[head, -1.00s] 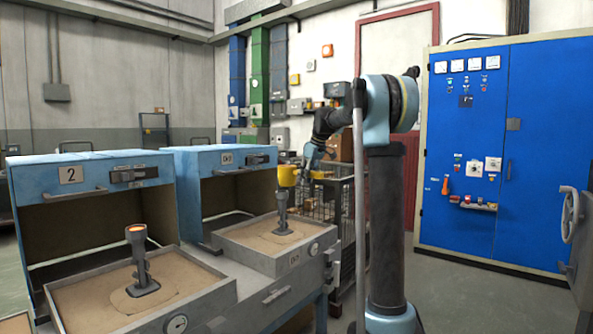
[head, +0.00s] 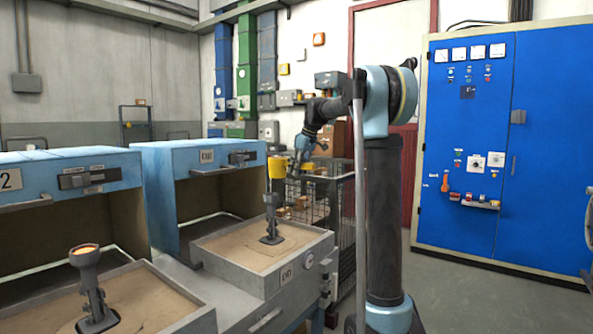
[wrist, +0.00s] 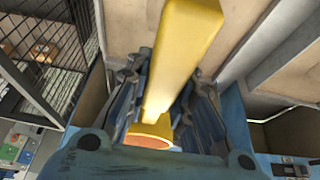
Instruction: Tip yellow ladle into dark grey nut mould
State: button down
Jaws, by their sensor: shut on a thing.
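My gripper (head: 297,165) is shut on the yellow ladle (head: 277,168). In the wrist view, the ladle's yellow handle (wrist: 185,50) runs between the fingers of my gripper (wrist: 168,80), with an orange-lined rim below. In the head view the ladle looks upright, right over the top of a dark grey mould (head: 271,219) standing in the far sand tray. I cannot tell whether they touch. A second dark grey upright piece (head: 91,291) with a glowing orange top stands in the near sand tray. No marking shows which is the nut mould.
The far sand tray (head: 320,245) and near sand tray (head: 190,321) sit before blue boxes (head: 160,163).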

jog(key=f+t+h, duration=0.1)
jog(key=t, duration=0.1)
jog(key=f+n+t+h, duration=0.1)
jog(key=t, duration=0.1)
jog(key=f+t+h, duration=0.1)
jog(key=t+h, duration=0.1)
jog(key=shift+w+d+f+n, duration=0.25)
jog(key=shift+w+f+n, duration=0.1)
jog(key=shift+f+n, duration=0.05)
dwell(1.2)
dwell(0.4)
jog(key=shift+s+t+h, duration=0.1)
jog(key=shift+t+h, duration=0.6)
jog(key=shift+t, duration=0.3)
dwell(1.2)
jog(key=shift+s+a+r+n+t+h, duration=0.1)
jog(key=shift+n+t+h, duration=0.15)
jog(key=shift+t, duration=0.3)
jog(key=shift+s+a+r+n+t+h, duration=0.1)
jog(key=shift+n+t+h, duration=0.15)
jog(key=shift+t, duration=0.3)
dwell(2.1)
